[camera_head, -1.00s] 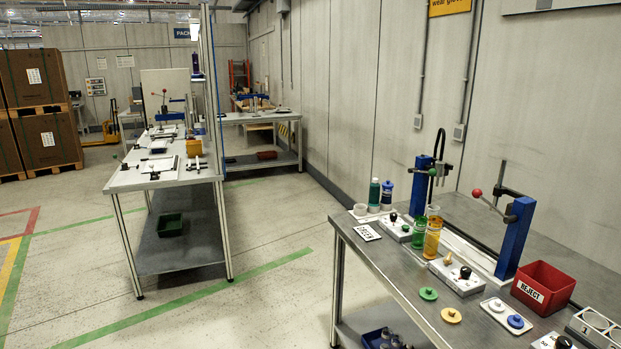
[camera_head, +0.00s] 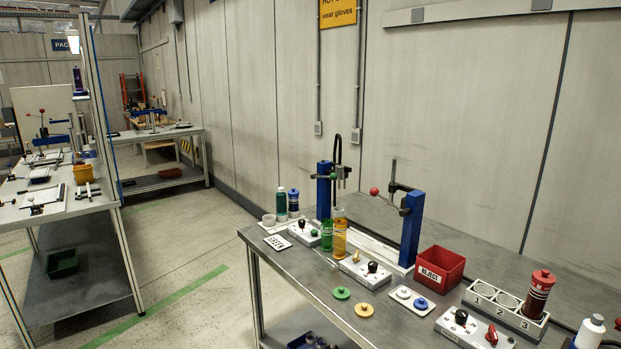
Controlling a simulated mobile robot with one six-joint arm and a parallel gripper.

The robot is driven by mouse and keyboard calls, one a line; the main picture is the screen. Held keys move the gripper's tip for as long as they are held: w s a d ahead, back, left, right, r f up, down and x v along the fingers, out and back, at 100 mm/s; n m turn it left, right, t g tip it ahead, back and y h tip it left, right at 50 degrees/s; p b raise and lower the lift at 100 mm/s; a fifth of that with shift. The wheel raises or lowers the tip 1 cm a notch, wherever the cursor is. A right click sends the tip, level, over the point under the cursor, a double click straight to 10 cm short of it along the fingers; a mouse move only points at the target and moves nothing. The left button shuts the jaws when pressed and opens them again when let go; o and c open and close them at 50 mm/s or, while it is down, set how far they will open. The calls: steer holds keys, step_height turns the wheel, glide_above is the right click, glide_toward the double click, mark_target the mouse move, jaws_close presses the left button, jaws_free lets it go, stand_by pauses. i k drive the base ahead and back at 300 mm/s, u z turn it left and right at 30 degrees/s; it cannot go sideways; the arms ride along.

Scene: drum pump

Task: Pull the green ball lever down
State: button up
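Another red-ball lever (camera_head: 42,112) stands on the far left bench. My gripper is not in view.
The grey bench (camera_head: 300,280) bears green and orange bottles, a red REJECT bin (camera_head: 440,268), coloured discs, switch boxes and a numbered rack (camera_head: 506,306) holding a red bottle. A white bottle (camera_head: 590,331) stands at the right edge. Open floor (camera_head: 190,255) lies between the benches.

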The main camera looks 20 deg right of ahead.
mark_target(332, 177)
steer(key=u, duration=0.25)
steer(key=i, duration=0.7)
steer(key=u, duration=0.75)
steer(key=i, duration=0.95)
steer(key=u, duration=0.2)
